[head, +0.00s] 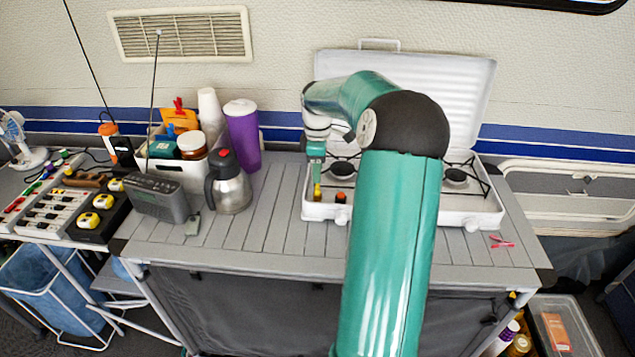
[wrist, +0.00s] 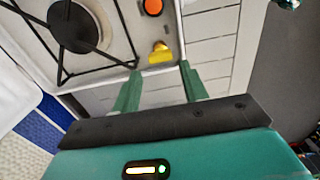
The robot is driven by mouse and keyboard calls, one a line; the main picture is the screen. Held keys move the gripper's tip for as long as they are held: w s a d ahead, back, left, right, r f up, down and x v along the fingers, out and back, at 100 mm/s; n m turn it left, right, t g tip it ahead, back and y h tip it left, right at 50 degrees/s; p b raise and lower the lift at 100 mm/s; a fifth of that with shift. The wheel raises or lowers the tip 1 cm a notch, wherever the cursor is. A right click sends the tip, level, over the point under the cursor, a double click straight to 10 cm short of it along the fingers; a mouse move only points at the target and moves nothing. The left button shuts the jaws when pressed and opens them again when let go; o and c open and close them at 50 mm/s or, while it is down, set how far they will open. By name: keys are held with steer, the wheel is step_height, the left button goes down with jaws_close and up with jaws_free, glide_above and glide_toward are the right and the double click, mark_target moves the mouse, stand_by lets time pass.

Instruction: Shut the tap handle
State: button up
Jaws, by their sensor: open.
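The tap handle is a small yellow piece (wrist: 160,53) at the edge of the white camping stove (wrist: 185,50). In the head view the yellow handle (head: 317,192) shows at the stove's front left corner, just below my gripper (head: 316,172). In the wrist view my gripper (wrist: 160,71) is open, with one green finger on each side of the handle's line. The handle lies just beyond the fingertips, between them in the picture. Nothing is held. I cannot tell whether a finger touches it.
An orange-topped knob (head: 340,197) sits right of the handle, and burner grates (wrist: 75,30) lie behind. The raised lid (head: 470,90) stands at the back. A steel jug (head: 230,182) and a radio (head: 160,198) stand left. The slatted counter (head: 265,225) is clear in front.

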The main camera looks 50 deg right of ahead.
mark_target(317, 186)
step_height(317, 186, down, 5)
steer(key=shift+f, duration=0.15)
steer(key=shift+c, duration=0.2)
steer(key=c, duration=0.7)
steer(key=shift+o, duration=0.2)
